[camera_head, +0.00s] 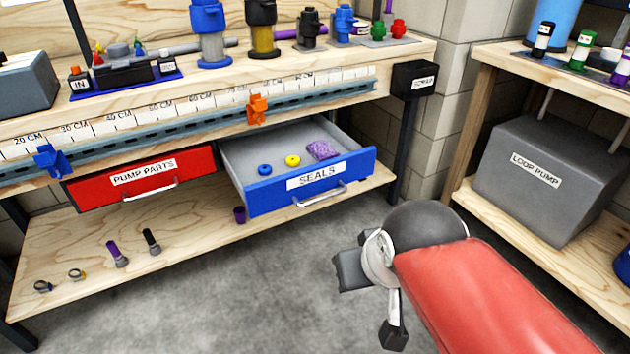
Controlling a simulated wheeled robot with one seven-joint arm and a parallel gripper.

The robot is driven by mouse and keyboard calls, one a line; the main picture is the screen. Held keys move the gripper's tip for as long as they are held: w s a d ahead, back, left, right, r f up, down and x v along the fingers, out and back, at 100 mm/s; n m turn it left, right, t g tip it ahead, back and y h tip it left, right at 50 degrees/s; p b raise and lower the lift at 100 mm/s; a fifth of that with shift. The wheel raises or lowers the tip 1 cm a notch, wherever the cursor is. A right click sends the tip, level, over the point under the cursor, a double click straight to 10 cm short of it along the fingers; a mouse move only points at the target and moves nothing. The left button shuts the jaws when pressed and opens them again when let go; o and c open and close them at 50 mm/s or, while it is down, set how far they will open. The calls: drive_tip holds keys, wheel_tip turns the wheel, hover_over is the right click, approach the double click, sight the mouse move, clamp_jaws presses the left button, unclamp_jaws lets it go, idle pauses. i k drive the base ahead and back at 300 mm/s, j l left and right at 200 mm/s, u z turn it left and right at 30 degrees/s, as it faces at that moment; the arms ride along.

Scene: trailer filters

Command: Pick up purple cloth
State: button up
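The purple cloth (323,149) lies crumpled inside the open blue drawer labelled SEALS (318,182), at its right side. My gripper (368,303) is low in front of the drawer and to its right, at the end of my red arm. It is well apart from the cloth. Its two dark fingers are spread wide with nothing seen between them.
A blue ring (264,169) and a yellow ring (293,160) lie in the drawer left of the cloth. The workbench top (400,52) and its ruler edge overhang the drawer. A black SCRAP box (413,79) hangs at the bench's right corner. The floor in front is clear.

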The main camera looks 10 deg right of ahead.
sight(321, 151)
drive_tip(key=u, duration=1.4)
drive_tip(key=z, duration=1.55)
drive_tip(key=i+l, duration=0.1)
drive_tip(key=i, duration=0.3)
drive_tip(key=i+l+u, duration=0.1)
drive_tip(key=i, duration=0.35)
